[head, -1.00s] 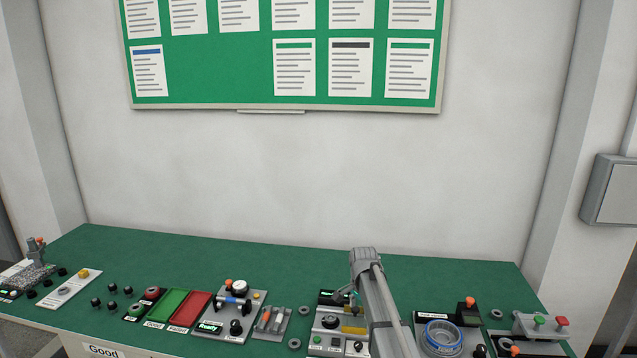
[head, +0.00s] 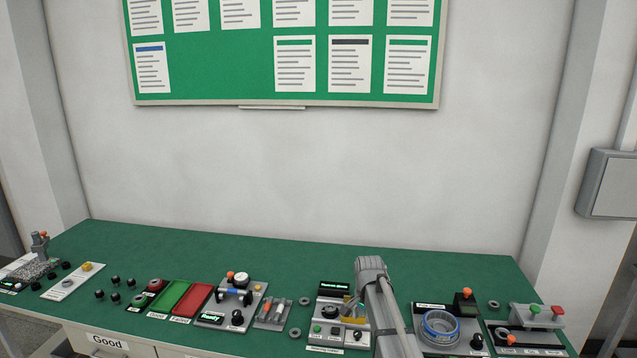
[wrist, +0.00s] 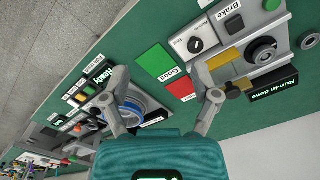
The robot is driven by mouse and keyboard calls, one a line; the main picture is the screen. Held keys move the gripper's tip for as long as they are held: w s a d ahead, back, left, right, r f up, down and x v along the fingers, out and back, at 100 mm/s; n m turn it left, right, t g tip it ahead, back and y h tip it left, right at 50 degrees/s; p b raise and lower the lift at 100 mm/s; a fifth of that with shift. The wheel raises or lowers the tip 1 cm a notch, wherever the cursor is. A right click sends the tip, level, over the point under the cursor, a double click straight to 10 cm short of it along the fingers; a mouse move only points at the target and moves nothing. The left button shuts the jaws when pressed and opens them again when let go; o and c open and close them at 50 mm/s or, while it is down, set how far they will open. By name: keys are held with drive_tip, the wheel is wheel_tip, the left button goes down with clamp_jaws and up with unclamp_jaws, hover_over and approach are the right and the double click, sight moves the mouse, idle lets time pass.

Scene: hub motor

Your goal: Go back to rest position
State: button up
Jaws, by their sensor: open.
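My gripper (wrist: 162,85) is open and empty in the wrist view, its two grey fingers spread apart above the green bench. Behind the arm in the head view, the gripper itself is mostly hidden. My arm reaches over the bench near a grey station with a lit display (head: 334,287). In the wrist view a station with a display reading "Run-in done" (wrist: 273,84) lies beyond the right finger. A blue-ringed round fixture (wrist: 131,112) shows partly behind the left finger.
The green bench (head: 300,255) is clear along its back strip. Red tray (head: 191,299) and green tray (head: 168,296) lie left of the middle. A blue ring fixture (head: 441,326) stands right of my arm. A green notice board (head: 230,70) hangs on the wall.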

drive_tip(key=s+d+f+n+b, duration=0.1)
drive_tip(key=s+f+n+b, duration=0.3)
drive_tip(key=s, duration=0.7)
drive_tip(key=s+d+f+n+b, duration=0.2)
drive_tip(key=s+f+n+b, duration=0.2)
drive_tip(key=s, duration=0.7)
drive_tip(key=shift+s+d+f+n, duration=0.15)
drive_tip(key=shift+n, duration=0.35)
idle(1.4)
